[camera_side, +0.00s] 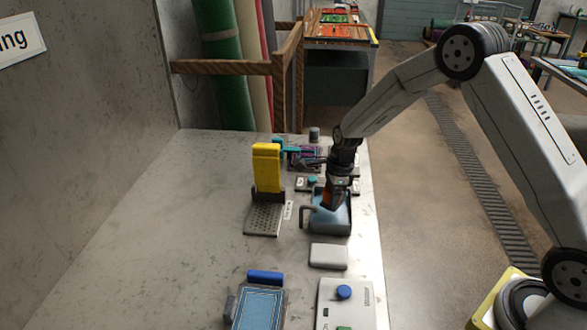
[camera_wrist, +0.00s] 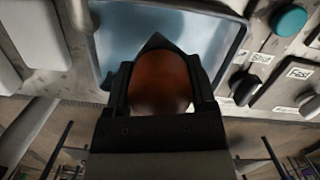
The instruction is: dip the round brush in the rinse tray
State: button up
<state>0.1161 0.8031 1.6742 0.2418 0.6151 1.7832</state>
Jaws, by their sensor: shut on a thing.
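The rinse tray (camera_side: 330,230) is a dark-rimmed box holding pale blue liquid, near the right edge of the bench. Its blue surface (camera_wrist: 118,58) also fills the upper middle of the wrist view. My gripper (camera_side: 331,200) points down over the tray, shut on an orange-brown rounded thing, which I take to be the round brush (camera_side: 328,198). In the wrist view the brush (camera_wrist: 160,88) sits between both fingers of my gripper (camera_wrist: 162,95), with a dark pointed part beyond it. The bristles are hidden, so I cannot tell whether they touch the liquid.
The left bench is clear.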

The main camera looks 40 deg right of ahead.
jog(key=shift+r, duration=1.2)
dwell(0.5)
jog(key=shift+r, duration=1.55)
jog(key=shift+a, duration=0.1)
